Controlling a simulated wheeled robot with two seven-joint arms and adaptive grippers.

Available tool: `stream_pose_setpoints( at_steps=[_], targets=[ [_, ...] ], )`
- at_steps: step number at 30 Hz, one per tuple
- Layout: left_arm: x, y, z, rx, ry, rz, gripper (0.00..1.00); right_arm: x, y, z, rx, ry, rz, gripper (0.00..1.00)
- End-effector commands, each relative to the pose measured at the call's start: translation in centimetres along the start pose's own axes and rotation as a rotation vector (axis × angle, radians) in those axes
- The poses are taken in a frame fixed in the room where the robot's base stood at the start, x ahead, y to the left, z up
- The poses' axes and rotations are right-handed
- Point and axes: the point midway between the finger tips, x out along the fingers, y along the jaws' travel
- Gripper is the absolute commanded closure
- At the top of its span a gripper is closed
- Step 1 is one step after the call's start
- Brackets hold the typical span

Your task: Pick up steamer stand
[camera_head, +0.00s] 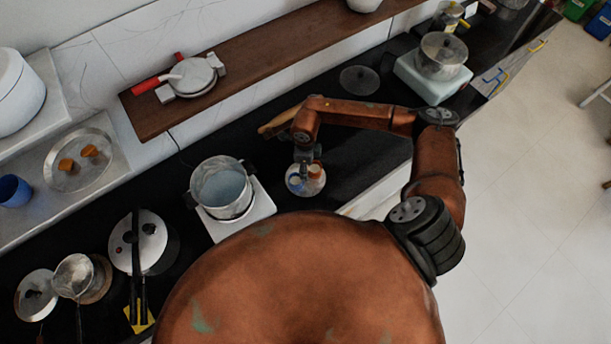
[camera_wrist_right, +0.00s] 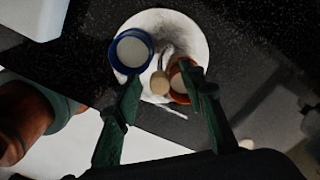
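The likely steamer stand is a round pale plate (camera_head: 318,186) on the black counter, right of a pot, holding a blue cup (camera_head: 295,183) and an orange cup (camera_head: 314,170). In the right wrist view the plate (camera_wrist_right: 188,30) shows the blue cup (camera_wrist_right: 132,51), the orange cup (camera_wrist_right: 178,85) and a pale upright knob or handle (camera_wrist_right: 160,83) between them. My right gripper (camera_wrist_right: 161,84) is open above the plate. Its fingers stand apart on either side of the knob, overlapping the cups in view; contact cannot be told. My left gripper is out of view.
A steel pot (camera_head: 222,188) stands on a white stove (camera_head: 240,217) left of the plate. A rolling pin (camera_head: 278,122) lies partly behind my right arm. A wooden shelf (camera_head: 270,55) runs along the wall. Another plate with orange cups (camera_head: 78,180) sits at left.

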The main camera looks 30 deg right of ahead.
Motion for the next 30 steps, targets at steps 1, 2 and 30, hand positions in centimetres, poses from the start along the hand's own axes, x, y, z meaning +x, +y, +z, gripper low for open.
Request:
stream_pose_setpoints(
  at_steps=[1,2,30],
  targets=[
    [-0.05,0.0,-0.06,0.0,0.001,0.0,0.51,0.16,0.0,-0.02,0.001,0.0,0.0,0.63],
    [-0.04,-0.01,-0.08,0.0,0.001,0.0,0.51,0.22,0.0,-0.05,0.001,0.0,0.0,0.63],
    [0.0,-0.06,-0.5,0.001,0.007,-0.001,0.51,0.18,0.02,-0.03,0.001,-0.001,0.0,1.0]
  ],
)
